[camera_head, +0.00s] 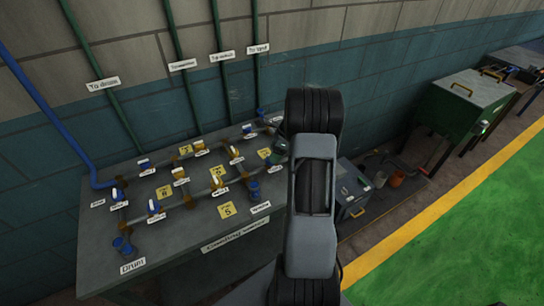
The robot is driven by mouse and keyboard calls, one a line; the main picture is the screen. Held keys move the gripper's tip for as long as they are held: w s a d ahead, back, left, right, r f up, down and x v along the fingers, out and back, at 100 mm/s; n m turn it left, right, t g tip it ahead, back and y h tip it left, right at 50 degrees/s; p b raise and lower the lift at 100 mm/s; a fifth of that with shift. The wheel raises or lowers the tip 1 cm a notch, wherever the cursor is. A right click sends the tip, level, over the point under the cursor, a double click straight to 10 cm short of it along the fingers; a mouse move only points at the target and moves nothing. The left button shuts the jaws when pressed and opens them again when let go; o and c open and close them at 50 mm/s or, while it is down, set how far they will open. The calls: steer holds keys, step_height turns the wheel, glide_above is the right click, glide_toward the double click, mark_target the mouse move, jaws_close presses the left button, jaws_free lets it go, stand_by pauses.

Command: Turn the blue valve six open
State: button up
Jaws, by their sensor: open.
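Several small valves with blue or yellow handles sit on a pipe network on the grey bench (105,255). Blue-handled valves show at the left end (118,193), front left (154,206), back left (143,163) and back right (247,130). Their small white name plates are too small to read, so I cannot tell which is valve six. How far each handle is turned is also unclear. My arm stands in front of the bench's right end and hides part of it. My gripper cannot be made out; it is hidden behind the arm or out of frame.
Yellow-handled valves, such as one at the middle (180,175), and yellow number cards (227,210) share the bench. A blue pipe (50,100) and green pipes run up the wall. A grey box (352,192) and green cabinet (462,105) stand right. The green floor (460,230) is clear.

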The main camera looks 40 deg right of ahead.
steer(key=shift+x, duration=1.65)
steer(key=c, duration=0.9)
